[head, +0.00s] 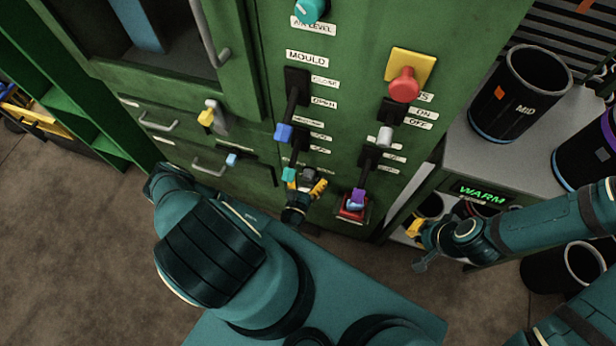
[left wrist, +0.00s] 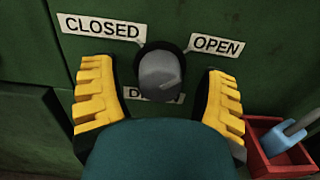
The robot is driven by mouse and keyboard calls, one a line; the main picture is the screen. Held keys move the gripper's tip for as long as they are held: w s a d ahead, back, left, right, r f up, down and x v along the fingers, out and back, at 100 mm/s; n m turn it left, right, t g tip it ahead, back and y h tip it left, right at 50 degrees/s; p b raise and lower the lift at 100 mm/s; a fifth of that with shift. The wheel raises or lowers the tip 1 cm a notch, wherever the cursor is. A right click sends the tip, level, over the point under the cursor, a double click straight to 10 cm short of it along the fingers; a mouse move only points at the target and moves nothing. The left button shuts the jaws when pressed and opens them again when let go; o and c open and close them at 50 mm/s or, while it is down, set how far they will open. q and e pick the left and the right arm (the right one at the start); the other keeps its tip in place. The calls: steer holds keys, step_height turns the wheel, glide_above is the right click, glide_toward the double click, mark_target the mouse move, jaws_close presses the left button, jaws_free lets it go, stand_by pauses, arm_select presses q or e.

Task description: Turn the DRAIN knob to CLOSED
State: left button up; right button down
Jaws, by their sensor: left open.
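The DRAIN knob (left wrist: 161,74) is a grey round knob on the green cabinet front. In the left wrist view the CLOSED label (left wrist: 101,28) is at its upper left and the OPEN label (left wrist: 216,45) at its upper right. The DRAIN label below it is partly hidden. A faint line shows on the knob's face, but I cannot tell which label it points to. My left gripper (head: 309,184) is open, with one yellow finger on each side of the knob and visible gaps between. My right gripper (head: 418,240) is right of the cabinet, away from the knob; its opening is unclear.
A red box (left wrist: 281,146) with a blue-tipped lever is close to the right finger. Levers with blue (head: 284,133) and teal (head: 288,175) ends are above and left of my left gripper. A red button (head: 404,85) is higher up. Black pots (head: 522,90) stand on the grey bench at right.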

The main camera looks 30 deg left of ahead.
arm_select(q)
steer(key=c, duration=1.2)
steer(key=shift+c, duration=0.2)
steer(key=n+p, duration=0.1)
steer(key=n, duration=0.2)
steer(key=shift+n, duration=0.4)
steer(key=n, duration=0.4)
steer(key=shift+n, duration=0.3)
steer(key=n, duration=0.4)
steer(key=n+b, duration=0.1)
steer(key=n, duration=0.4)
steer(key=shift+n, duration=0.4)
